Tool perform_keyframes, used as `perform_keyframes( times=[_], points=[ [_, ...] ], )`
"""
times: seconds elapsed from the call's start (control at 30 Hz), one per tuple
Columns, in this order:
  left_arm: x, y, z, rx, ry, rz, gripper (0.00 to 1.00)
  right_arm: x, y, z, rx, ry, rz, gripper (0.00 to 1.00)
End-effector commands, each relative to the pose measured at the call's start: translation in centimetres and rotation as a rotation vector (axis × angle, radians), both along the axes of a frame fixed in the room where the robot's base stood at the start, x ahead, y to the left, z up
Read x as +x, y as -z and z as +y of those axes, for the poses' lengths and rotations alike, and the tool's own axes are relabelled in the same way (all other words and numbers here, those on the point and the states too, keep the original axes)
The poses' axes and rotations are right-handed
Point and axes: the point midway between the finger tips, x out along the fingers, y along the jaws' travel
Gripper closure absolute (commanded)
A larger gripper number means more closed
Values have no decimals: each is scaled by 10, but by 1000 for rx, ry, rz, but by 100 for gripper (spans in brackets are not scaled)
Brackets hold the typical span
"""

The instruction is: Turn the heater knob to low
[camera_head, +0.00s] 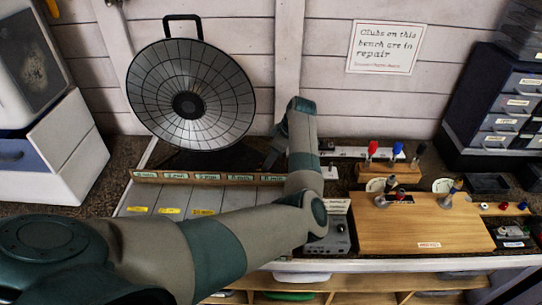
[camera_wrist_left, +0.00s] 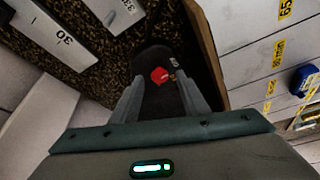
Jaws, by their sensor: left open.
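The heater (camera_head: 225,85) is a round, dark-rimmed dish with a wire grille and a top handle, standing at the back of the bench. Its dark base shows in the left wrist view (camera_wrist_left: 160,108), with a small red knob (camera_wrist_left: 159,74) on it. A small pale mark beside the knob is too small to read. My left gripper (camera_wrist_left: 158,87) is open, its two fingers on either side of the base with the knob in the gap between them. I cannot tell whether they touch anything. In the head view my left gripper (camera_head: 275,153) is partly hidden beside the heater base.
A wooden rail (camera_head: 220,179) with labels runs in front of the heater. A grey control box (camera_head: 335,240) and a wooden board (camera_head: 425,222) lie to the right. Red, blue and black handled tools (camera_head: 398,150) stand behind the board. White boxes (camera_head: 55,155) stand at the left.

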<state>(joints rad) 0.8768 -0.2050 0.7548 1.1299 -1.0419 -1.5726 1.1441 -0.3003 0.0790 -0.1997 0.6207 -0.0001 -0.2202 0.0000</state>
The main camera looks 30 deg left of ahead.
Motion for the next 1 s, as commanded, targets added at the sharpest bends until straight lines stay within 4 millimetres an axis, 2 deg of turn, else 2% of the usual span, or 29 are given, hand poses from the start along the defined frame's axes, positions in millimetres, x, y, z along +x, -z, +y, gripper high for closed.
perform_keyframes(
  times=[0.43, 0.6, 1.0],
  points=[
    [0, 7, 3, 0, 0, -1, 59, 0, -3, 0, 0, 0, 0, 55],
    [0, 7, 3, 0, 0, -1, 99, 0, -3, 0, 0, -1, 0, 55],
    [-1, 7, 3, 0, 34, -2, 99, 0, -3, 0, 0, -1, 0, 55]
  ],
)
